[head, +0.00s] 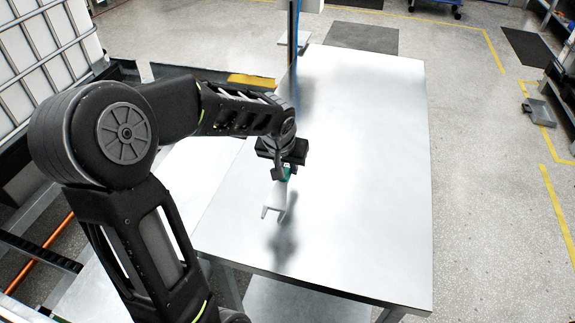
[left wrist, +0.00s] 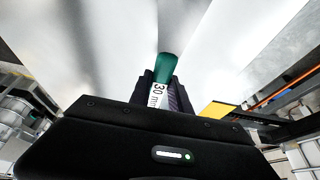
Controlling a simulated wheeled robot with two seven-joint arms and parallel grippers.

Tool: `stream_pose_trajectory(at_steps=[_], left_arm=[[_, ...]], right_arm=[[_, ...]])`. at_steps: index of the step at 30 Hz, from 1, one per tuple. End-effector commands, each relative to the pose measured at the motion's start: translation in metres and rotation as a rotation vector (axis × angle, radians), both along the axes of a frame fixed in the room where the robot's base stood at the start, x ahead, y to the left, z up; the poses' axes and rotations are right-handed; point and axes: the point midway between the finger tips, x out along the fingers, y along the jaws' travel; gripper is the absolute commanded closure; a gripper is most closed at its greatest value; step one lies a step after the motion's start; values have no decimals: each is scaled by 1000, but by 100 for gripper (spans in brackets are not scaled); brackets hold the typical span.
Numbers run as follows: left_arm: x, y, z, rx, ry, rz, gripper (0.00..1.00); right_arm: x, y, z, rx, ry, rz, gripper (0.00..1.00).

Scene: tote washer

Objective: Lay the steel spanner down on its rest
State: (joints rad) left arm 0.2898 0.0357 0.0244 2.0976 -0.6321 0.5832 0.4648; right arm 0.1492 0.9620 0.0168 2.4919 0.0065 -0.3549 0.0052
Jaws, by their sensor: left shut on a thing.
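My left gripper (head: 284,173) is over the steel table (head: 365,180), pointing down and shut on the spanner's green handle. The steel spanner (head: 277,196) hangs below the fingers, its open grey jaw lowest and turned toward the near side. A dark shadow lies on the table just nearer than the jaw; I cannot tell how large the gap to the top is. In the left wrist view the green handle (left wrist: 166,67) and a white "30 mm" label show between the fingers (left wrist: 161,84). I cannot make out the spanner's rest. My right gripper is not in view.
The table top is bare to the right of my left arm. A post with a blue strip (head: 292,35) stands at its far left edge. A caged white tank (head: 45,55) is at the left. Open floor lies to the right.

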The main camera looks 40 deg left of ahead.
Motion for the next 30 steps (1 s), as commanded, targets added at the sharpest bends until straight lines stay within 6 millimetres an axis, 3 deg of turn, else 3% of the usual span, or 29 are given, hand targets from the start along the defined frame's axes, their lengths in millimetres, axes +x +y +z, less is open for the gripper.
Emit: stream_pose_trajectory(at_steps=[1, 9, 30], left_arm=[[0, 0, -11, 1, -2, 0, 100], [1, 0, -30, 1, -3, 0, 100], [1, 0, -32, 0, -2, 0, 100]], right_arm=[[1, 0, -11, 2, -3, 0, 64], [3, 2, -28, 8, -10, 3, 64], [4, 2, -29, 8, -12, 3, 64]])
